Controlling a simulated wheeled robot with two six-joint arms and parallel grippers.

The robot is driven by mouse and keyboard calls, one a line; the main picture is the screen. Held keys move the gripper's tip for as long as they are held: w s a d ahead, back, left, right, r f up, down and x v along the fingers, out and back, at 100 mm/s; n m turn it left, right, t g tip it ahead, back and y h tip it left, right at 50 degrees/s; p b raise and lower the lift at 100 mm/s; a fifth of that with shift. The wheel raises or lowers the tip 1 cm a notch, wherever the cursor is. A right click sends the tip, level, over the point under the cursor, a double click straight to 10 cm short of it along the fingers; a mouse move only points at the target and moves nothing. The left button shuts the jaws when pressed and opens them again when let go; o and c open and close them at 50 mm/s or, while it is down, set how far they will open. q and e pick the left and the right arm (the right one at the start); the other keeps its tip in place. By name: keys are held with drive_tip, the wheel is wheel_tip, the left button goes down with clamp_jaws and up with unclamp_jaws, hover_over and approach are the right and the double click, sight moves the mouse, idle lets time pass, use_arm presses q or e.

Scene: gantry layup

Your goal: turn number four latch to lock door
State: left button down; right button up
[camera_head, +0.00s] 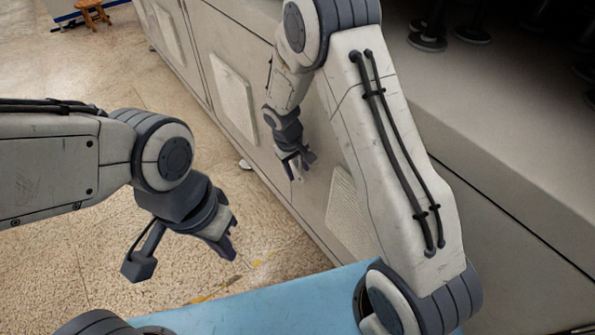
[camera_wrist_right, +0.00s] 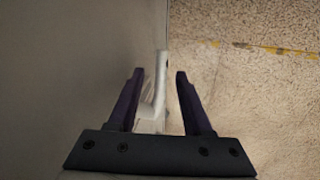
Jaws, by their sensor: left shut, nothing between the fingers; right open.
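A pale, narrow handle-like part (camera_wrist_right: 159,88) shows between my right gripper's fingers in the right wrist view, beside the grey cabinet face. It may be the latch; no number is readable. My right gripper (camera_head: 297,168) is close to the cabinet front (camera_head: 320,200) and points down. In the right wrist view its dark fingers (camera_wrist_right: 160,73) are open, with visible gaps towards the pale part. Contact with it cannot be told. In the head view the gripper mostly hides this part. My left gripper (camera_head: 229,247) is shut and empty over the floor, away from the cabinet.
The cabinet has vented panels (camera_head: 234,95) and a grey top (camera_head: 500,110) with dark round-footed objects (camera_head: 427,42). A small foot or caster (camera_head: 245,164) shows at its base. Speckled floor (camera_head: 110,250) with worn yellow marks is clear left of it. A wooden stool (camera_head: 92,10) stands far off.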

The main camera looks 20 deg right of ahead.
drive_tip(key=shift+f, duration=0.2)
clamp_jaws()
idle(1.4)
